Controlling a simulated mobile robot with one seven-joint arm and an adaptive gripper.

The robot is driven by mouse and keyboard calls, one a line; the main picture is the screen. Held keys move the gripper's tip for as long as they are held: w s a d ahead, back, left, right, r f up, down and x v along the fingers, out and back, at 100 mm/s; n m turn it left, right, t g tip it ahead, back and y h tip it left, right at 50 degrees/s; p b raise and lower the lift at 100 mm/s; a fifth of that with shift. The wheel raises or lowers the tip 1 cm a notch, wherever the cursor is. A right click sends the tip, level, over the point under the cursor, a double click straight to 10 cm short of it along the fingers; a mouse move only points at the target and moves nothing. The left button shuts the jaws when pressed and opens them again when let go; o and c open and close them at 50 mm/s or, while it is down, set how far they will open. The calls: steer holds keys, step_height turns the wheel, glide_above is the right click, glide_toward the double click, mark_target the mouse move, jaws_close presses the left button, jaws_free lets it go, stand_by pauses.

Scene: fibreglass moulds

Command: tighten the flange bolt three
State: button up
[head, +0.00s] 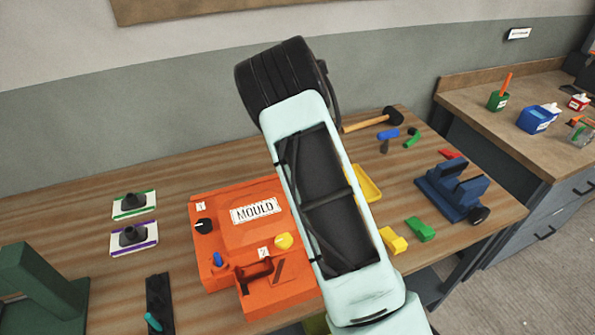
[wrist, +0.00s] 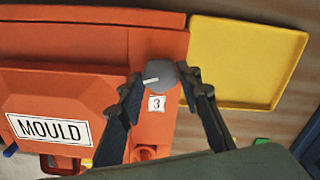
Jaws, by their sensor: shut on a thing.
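The orange mould (head: 235,205) with its white MOULD label lies on the wooden bench, and it also fills the left of the wrist view (wrist: 60,95). Flange bolt three (wrist: 161,73) is a round grey head with a white mark pointing left, above a small label reading 3. My gripper (wrist: 160,80) is shut on this bolt head, one dark finger on each side. In the head view my pale arm hides the gripper and bolt three. A black bolt (head: 203,226) sits by label 1 and a yellow knob (head: 284,241) near label 2.
A yellow tray (wrist: 245,62) lies just right of the mould. A blue vise (head: 452,192), green block (head: 421,229) and hammer (head: 385,119) are further right. Two dark knobs on cards (head: 133,236) stand left. Bare bench shows behind the mould.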

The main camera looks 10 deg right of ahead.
steer(key=shift+m+p, duration=0.35)
steer(key=shift+m, duration=0.75)
steer(key=o, duration=1.2)
steer(key=shift+c, duration=0.2)
steer(key=shift+r, duration=4)
